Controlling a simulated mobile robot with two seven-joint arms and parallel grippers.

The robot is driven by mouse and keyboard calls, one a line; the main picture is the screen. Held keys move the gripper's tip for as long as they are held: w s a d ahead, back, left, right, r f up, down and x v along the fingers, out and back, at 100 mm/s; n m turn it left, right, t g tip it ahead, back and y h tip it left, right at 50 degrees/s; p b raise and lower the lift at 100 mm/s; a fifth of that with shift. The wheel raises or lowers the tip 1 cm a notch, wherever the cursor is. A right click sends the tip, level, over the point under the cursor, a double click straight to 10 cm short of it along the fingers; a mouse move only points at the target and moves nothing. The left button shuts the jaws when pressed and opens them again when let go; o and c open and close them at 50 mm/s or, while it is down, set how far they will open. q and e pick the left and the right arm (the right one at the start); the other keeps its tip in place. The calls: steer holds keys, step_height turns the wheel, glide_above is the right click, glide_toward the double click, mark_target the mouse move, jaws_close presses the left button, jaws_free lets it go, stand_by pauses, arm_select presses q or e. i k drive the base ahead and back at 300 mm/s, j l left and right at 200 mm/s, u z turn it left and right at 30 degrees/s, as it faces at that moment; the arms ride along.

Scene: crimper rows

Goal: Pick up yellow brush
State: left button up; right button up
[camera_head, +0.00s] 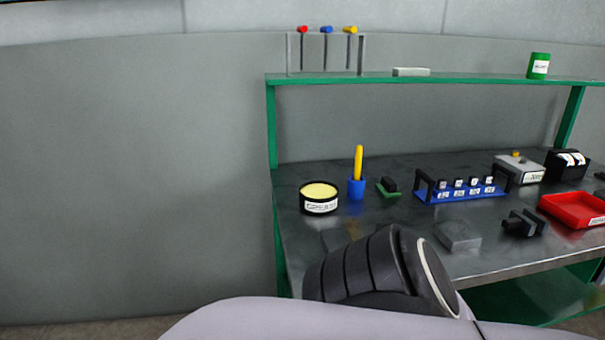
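The yellow brush (358,163) stands upright in a small blue cup (356,189) on the dark workbench. Only its yellow handle shows; its lower end is hidden inside the cup. Part of my own arm fills the bottom middle of the head view, in front of the bench's near edge. Neither of my grippers shows in this view.
A round black tin (319,207) with a pale yellow top stands left of the cup. A green block with a black top (389,188), a blue rack (462,192), a grey block (458,236) and a red tray (572,211) lie to the right. A green shelf (450,79) spans above.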

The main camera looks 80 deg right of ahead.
mark_target(358, 160)
steer(key=i+z, duration=0.4)
steer(key=i+j+z, duration=0.15)
steer(key=i+z, duration=0.75)
steer(key=z, duration=0.25)
steer(key=i+j+z, duration=0.2)
steer(key=z, duration=0.15)
steer(key=i+z, duration=0.15)
steer(key=z, duration=0.2)
steer(key=i+j+z, duration=0.15)
steer(key=z, duration=0.2)
steer(key=i+j+z, duration=0.15)
steer(key=z, duration=0.2)
